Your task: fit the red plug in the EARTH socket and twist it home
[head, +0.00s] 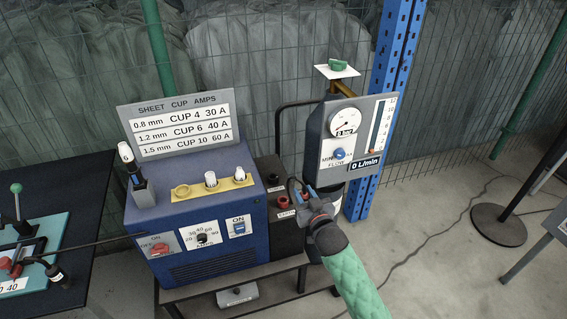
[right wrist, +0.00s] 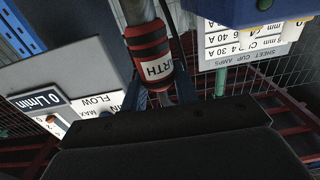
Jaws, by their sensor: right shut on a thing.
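The red plug (right wrist: 148,50) has black bands and a white label partly reading EARTH. In the right wrist view it sits between the blue fingers of my right gripper (right wrist: 167,95), which is shut on it. In the head view my right gripper (head: 308,196) is just right of the dark socket side of the blue welder (head: 203,215). The red EARTH socket (head: 281,202) shows there with its label below, left of the gripper and apart from it. The plug is mostly hidden by the gripper in the head view. My left gripper is not in view.
A flow meter panel (head: 352,150) with a gauge stands close behind my right gripper, in front of a blue post (head: 399,50). Cups sit on a yellow strip (head: 205,187) on the welder. The floor at right has a stand (head: 498,224).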

